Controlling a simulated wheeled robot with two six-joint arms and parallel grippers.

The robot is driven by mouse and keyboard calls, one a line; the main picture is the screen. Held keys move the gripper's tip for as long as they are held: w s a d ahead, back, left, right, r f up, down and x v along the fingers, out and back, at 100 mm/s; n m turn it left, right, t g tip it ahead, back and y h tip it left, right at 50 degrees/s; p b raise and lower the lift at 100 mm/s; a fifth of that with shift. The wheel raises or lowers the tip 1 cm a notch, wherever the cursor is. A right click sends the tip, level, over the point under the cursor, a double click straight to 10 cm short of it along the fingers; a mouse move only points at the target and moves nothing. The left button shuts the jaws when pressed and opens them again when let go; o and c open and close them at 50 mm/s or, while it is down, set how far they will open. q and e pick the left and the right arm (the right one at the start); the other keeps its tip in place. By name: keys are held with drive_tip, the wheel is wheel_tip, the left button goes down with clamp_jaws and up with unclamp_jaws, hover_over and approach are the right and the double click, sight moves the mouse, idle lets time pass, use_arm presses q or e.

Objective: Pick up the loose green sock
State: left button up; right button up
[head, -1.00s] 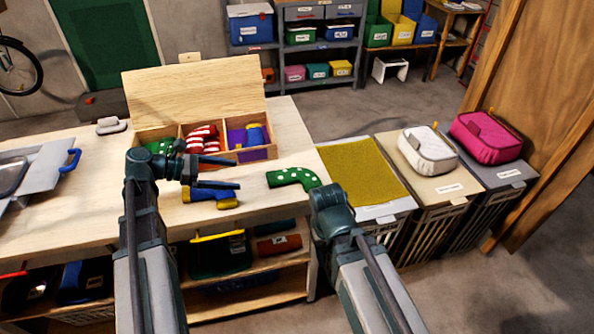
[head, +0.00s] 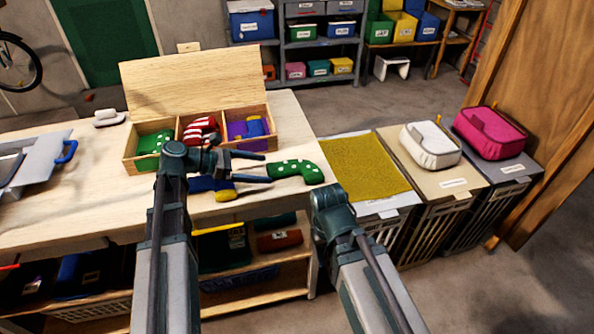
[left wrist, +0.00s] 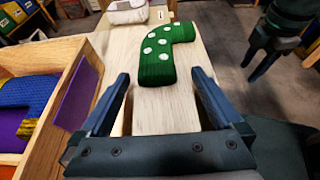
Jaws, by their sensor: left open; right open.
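The loose green sock (head: 296,171) with white dots lies on the wooden table near its right edge. My left gripper (head: 268,168) is open and empty, its fingers pointing right at the sock's near end. In the left wrist view the sock (left wrist: 162,62) lies just ahead, its lower end about between the two open fingertips (left wrist: 160,78). Another green dotted sock (head: 153,143) lies in the left compartment of the wooden box (head: 165,166). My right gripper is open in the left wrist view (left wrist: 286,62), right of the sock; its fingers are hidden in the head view.
A blue and yellow sock (head: 212,187) lies under my left gripper. The box also holds red-striped and purple, blue and yellow socks. Hampers (head: 440,190) stand right of the table, with a white bag (head: 431,147) and a pink bag (head: 490,133) on top.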

sight(276, 167)
use_arm(q)
drive_tip(key=x, duration=0.1)
drive_tip(key=b+x, duration=0.1)
drive_tip(key=x, duration=0.2)
drive_tip(key=shift+w+d, duration=0.2)
drive_tip(key=shift+w, duration=0.1)
drive_tip(key=shift+w+d, duration=0.15)
drive_tip(key=shift+d, duration=0.1)
drive_tip(key=c, duration=1.4)
drive_tip(key=shift+r, duration=0.15)
wheel_tip(276, 167, up, 10)
drive_tip(key=p, duration=0.9)
drive_tip(key=shift+p, duration=0.4)
